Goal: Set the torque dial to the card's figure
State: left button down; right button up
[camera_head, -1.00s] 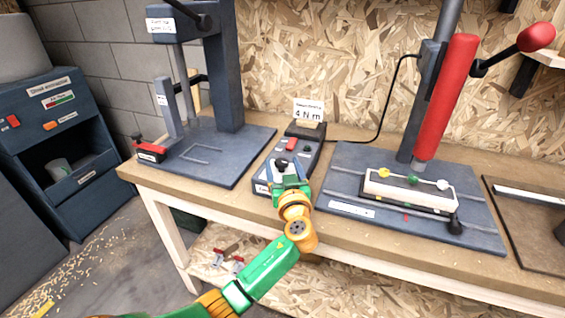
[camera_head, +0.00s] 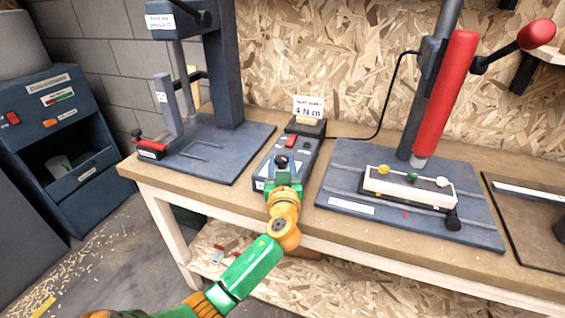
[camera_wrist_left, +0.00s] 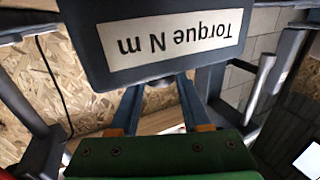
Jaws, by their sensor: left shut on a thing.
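The torque box (camera_head: 262,166) is a dark grey box on the bench with a black dial knob (camera_head: 281,161) on its top, toward the near end. The card (camera_head: 309,107) behind the box reads "4 N m". My left gripper (camera_head: 283,172) is at the dial, shut on it. Its green palm and orange wrist hide the box's near part, and the dial's scale and pointer cannot be read. The left wrist view shows the box's label (camera_wrist_left: 172,40), "Torque N m", upside down, and the grey gripper fingers (camera_wrist_left: 157,108) passing behind the box's edge. My right gripper is not in view.
A red switch (camera_head: 290,141) sits on the box behind the dial. A press (camera_head: 225,165) stands to the left, and a red-handled press (camera_head: 447,95) to the right, with a cable (camera_head: 378,125) running between it and the box.

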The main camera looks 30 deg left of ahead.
pick_arm(q)
jog(key=m+h, duration=0.1)
jog(key=m+t+h, duration=0.1)
jog(key=t+h+p, duration=0.1)
jog(key=shift+s+a+r+m+h, duration=0.15)
jog(key=shift+a+m+h, duration=0.1)
jog(key=shift+m+h, duration=0.15)
jog(key=m+h, duration=0.1)
jog(key=m+t+h+p, duration=0.1)
jog(key=h, duration=0.1)
jog(key=shift+a+h, duration=0.2)
jog(key=shift+h, duration=0.1)
jog(key=shift+a+m+h+p, duration=0.1)
jog(key=shift+m+h+p, duration=0.35)
jog(key=shift+m+h, duration=1.25)
jog(key=shift+h, duration=1)
jog(key=c, duration=0.6)
grip_release()
jog(key=shift+o, duration=1.1)
jog(key=shift+f, duration=0.2)
